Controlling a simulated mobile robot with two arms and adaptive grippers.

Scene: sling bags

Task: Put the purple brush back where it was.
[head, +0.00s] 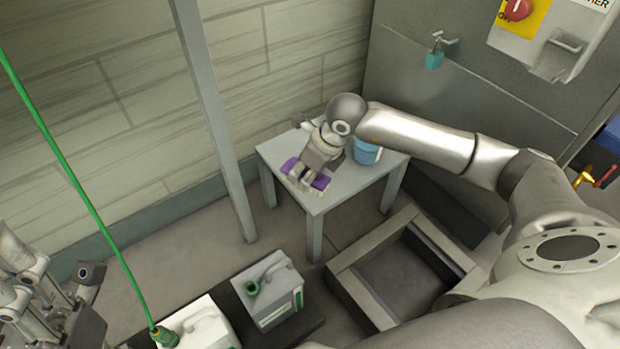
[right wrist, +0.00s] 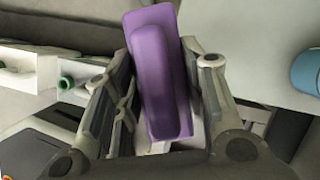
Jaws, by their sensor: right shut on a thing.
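The purple brush (head: 320,182) is over the front left part of a small grey table (head: 345,192). In the right wrist view the brush (right wrist: 160,75) lies lengthwise between the fingers. My right gripper (head: 302,180) reaches down from above and is shut on the brush, hiding its middle. I cannot tell whether the brush touches the tabletop. My left gripper (head: 55,310) is at the lower left of the head view, far from the table, and its finger opening is unclear.
A blue bucket (head: 367,151) stands on the table behind my right gripper. White jugs (head: 276,292) with green spouts stand on a dark low surface in front. A square floor frame (head: 435,240) is at the right. A grey post (head: 222,120) and a green cord (head: 75,185) are at the left.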

